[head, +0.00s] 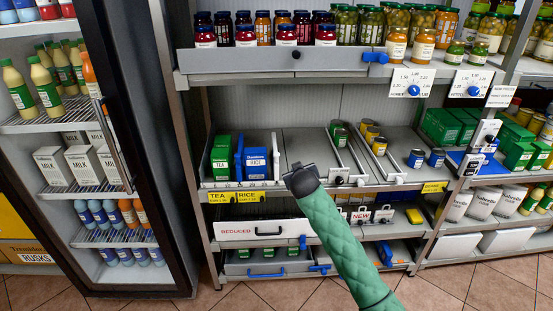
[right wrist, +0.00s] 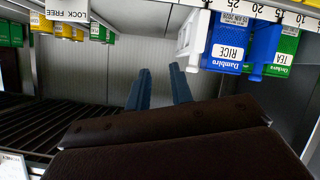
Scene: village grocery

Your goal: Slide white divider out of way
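The white divider (head: 276,157) stands upright on the middle shelf, just right of the blue rice boxes (head: 257,162). In the right wrist view, which looks upside down, the white divider (right wrist: 193,38) is beside the blue rice box (right wrist: 229,45). My right gripper (right wrist: 161,72) shows two blue fingers apart with nothing visible between them. The divider is to the right of the fingers in that view, with no clear contact. In the head view my dark wrist is at the shelf front, right of the divider, and the fingers are hidden. My left gripper is not in view.
Green tea boxes (head: 221,157) stand left of the rice. The shelf right of the divider is bare up to more dividers and cans (head: 373,133). A white REDUCED drawer (head: 262,229) is below, jars (head: 285,33) above. A fridge (head: 150,150) stands left.

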